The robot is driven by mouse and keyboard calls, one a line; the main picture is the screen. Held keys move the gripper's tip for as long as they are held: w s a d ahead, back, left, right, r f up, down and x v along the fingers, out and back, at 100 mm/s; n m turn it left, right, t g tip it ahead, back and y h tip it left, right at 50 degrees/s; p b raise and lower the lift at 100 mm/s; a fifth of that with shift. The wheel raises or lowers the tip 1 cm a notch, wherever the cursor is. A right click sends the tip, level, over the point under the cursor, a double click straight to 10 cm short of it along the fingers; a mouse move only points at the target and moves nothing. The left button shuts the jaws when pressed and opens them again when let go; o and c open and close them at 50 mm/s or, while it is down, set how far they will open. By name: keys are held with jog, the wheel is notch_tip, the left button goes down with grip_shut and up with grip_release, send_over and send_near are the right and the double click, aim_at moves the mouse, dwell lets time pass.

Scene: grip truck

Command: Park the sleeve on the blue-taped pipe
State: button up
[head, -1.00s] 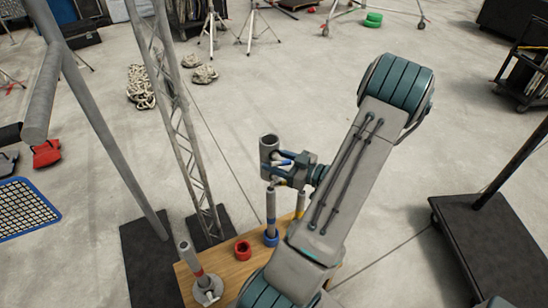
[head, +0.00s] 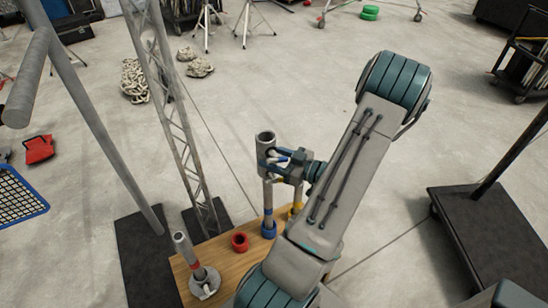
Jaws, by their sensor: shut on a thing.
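The sleeve (head: 265,146) is a short grey tube with an open top, held upright. My gripper (head: 272,159) is shut on it from the right. The blue-taped pipe (head: 267,192) stands upright on the wooden board (head: 222,257), directly below the sleeve in the head view. It has a blue band and a blue collar (head: 268,230) at its foot. The sleeve's lower end meets or overlaps the pipe's top in the picture. I cannot tell whether it is around the pipe or just above or in front of it, as the gripper hides part of this.
A yellow-taped pipe (head: 297,196) stands close to the right, partly behind my arm. A red-taped pipe (head: 185,252) with a grey disc at its foot stands at the board's left. A loose red ring (head: 239,241) lies between. A lattice truss (head: 170,110) rises behind left.

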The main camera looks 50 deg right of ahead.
jog(key=shift+f, duration=0.35)
dwell(0.3)
jog(key=shift+s+f+b, duration=0.1)
jog(key=shift+f+b, duration=1.1)
jog(key=shift+f, duration=0.2)
jog(key=shift+f, duration=0.4)
jog(key=shift+f+b, duration=1.9)
jog(key=shift+f, duration=0.4)
jog(key=shift+f, duration=0.35)
jog(key=o, duration=1.5)
jog(key=shift+s, duration=0.15)
